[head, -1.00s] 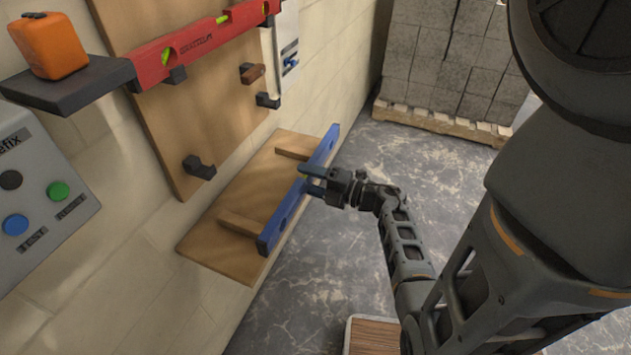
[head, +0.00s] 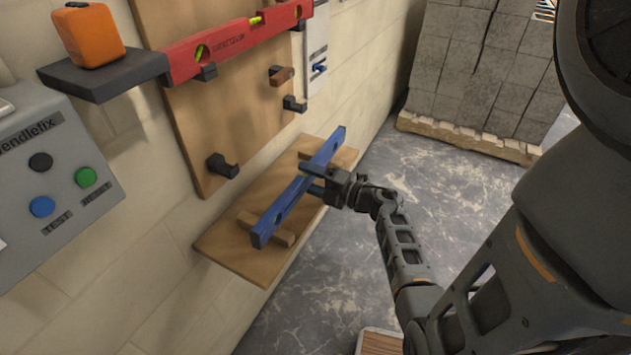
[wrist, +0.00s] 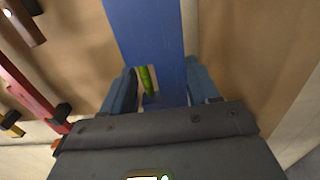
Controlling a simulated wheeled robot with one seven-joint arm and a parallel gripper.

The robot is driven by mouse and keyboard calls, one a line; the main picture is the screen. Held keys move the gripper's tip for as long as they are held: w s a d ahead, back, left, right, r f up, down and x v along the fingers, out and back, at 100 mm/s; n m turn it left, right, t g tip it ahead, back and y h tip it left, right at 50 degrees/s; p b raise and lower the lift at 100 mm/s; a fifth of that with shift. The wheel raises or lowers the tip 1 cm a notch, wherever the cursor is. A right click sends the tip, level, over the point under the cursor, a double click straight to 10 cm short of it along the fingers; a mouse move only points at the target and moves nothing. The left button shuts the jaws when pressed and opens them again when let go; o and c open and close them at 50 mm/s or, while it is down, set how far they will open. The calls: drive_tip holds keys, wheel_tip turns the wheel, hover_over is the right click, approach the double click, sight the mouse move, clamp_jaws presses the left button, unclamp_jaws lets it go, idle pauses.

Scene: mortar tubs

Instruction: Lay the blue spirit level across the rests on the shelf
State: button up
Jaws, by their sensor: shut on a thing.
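The blue spirit level (head: 285,206) is a long bar over the wooden shelf (head: 228,251), running from near left to far right. My gripper (head: 312,178) is shut on its middle, and the wrist view shows the level (wrist: 145,35) between the two fingers (wrist: 160,85). Its green vial shows there. The near rest (head: 279,234) is a wooden block under the level's near part. The far rest (head: 304,156) is mostly hidden by the level and gripper. I cannot tell whether the level touches the rests.
A red level (head: 235,45) sits on hooks on a wooden board (head: 205,110) above the shelf. An orange box (head: 88,35) stands on a dark bracket (head: 100,80). A grey button panel (head: 60,190) is at left. Blocks on a pallet (head: 470,135) stand at back right. The floor between is clear.

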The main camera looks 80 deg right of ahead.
drive_tip(key=shift+x, duration=1.1)
drive_tip(key=shift+f+b, duration=0.85)
drive_tip(key=shift+b, duration=0.05)
drive_tip(key=o, duration=1.2)
drive_tip(key=shift+f, duration=0.1)
drive_tip(key=shift+s, duration=0.1)
drive_tip(key=shift+p+v, duration=0.8)
drive_tip(key=shift+v, duration=3.6)
drive_tip(key=shift+a, duration=0.1)
